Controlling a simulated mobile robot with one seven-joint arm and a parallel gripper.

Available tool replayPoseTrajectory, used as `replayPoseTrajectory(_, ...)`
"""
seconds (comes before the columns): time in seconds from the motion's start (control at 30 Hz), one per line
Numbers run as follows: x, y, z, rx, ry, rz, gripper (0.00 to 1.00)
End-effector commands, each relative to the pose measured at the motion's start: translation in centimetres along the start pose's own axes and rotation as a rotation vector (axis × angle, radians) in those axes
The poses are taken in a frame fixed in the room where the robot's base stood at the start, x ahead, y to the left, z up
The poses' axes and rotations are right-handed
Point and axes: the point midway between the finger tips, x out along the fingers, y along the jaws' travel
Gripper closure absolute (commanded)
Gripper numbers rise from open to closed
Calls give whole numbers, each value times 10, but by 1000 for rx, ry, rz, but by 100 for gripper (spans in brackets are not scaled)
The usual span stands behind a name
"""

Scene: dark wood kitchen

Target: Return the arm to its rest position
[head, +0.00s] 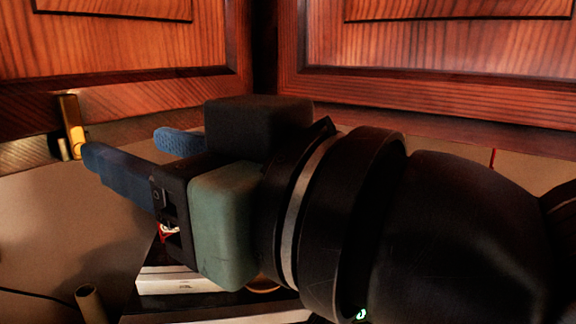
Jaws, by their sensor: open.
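My gripper (128,156) is in the middle left of the head view, pointing left. Its two blue fingers are apart, with nothing between them. The near fingertip overlaps the lower end of a brass-coloured handle (72,128) in the picture; I cannot tell whether they touch. My dark arm stretches from the gripper to the right edge and hides much of what lies behind and below it.
Wooden cabinet doors (130,45) and (440,45) meet in a corner above the arm. Below are a white box-like thing (175,284), a dark surface and a small tube (88,300) at lower left. A beige wall (40,215) is behind.

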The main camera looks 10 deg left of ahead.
Motion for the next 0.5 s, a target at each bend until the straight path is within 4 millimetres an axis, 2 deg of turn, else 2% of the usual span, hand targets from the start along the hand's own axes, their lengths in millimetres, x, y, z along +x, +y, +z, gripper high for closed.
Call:
replayPoseTrajectory(0.13,-9,0,0,0,0,1,49)
replayPoseTrajectory(0.5,-9,2,-1,1,9,10,49)
